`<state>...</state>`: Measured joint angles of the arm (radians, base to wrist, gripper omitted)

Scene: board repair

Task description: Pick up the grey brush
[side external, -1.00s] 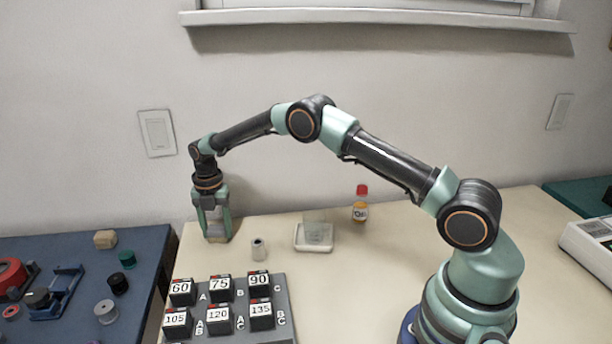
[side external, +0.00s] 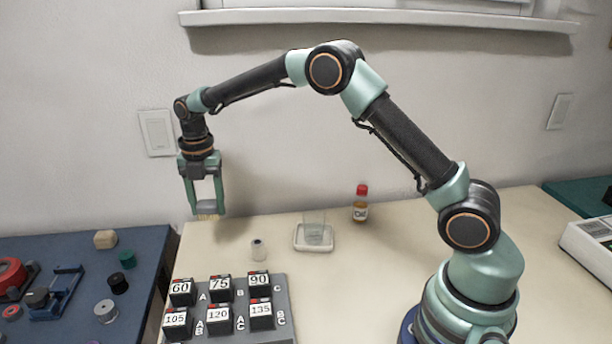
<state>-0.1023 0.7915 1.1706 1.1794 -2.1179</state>
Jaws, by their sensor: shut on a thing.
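My gripper (side external: 207,208) is at the far left of the table, near the wall, pointing down. It is shut on the grey brush (side external: 209,211). The brush is small and mostly hidden between the fingers, and only a pale, beige end shows at the fingertips. The brush is held above the tabletop, near the table's left edge.
A small grey-white cylinder (side external: 258,250) stands nearby. A glass (side external: 314,228) is on a white tray (side external: 300,247), with a red-capped oil bottle (side external: 360,208) to its right. A block rack (side external: 284,305) stands in front. A blue surface (side external: 60,245) with loose parts lies left.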

